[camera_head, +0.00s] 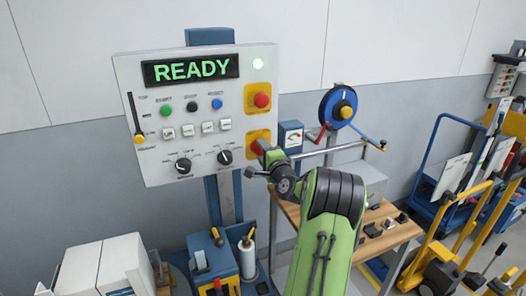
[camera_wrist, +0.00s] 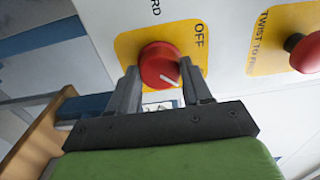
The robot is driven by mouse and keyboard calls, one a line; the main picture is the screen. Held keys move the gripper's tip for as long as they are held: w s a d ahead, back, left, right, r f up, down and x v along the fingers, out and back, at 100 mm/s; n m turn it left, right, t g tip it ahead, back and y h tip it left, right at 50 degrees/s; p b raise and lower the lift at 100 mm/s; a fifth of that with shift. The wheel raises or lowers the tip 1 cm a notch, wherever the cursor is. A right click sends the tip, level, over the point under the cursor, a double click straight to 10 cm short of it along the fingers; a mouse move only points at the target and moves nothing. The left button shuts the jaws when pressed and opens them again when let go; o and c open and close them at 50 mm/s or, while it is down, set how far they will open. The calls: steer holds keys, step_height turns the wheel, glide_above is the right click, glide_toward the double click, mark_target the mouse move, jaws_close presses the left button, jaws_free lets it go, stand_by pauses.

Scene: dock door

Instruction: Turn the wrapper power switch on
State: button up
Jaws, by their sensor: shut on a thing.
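The power switch is a round red knob (camera_wrist: 158,60) on a yellow plate (camera_wrist: 126,44) on the white control panel (camera_head: 160,90). An "OFF" label sits at the plate's upper right in the wrist view. The knob's white line slants toward the lower right there, beside my right finger. My gripper (camera_wrist: 160,78) has one finger on each side of the knob and is shut on it. In the head view my gripper (camera_head: 261,152) covers most of the switch; only part of its yellow plate (camera_head: 254,135) shows.
The panel's display (camera_head: 190,69) reads "READY" in green, with a lit lamp (camera_head: 258,63) beside it. A red stop button (camera_head: 262,100) sits just above the switch. Black dials (camera_head: 183,166) are to its left. A workbench (camera_head: 393,232) and a blue reel (camera_head: 338,107) stand right.

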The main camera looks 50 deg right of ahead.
stand_by(0.4)
steer(key=o, duration=1.1)
steer(key=shift+c, duration=0.2)
steer(key=shift+s, duration=0.1)
steer(key=b+v, duration=0.3)
steer(key=v, duration=1.2)
steer(key=shift+s+a+b, duration=0.2)
steer(key=shift+s+b, duration=0.1)
steer(key=shift+b, duration=0.1)
steer(key=shift+f, duration=0.1)
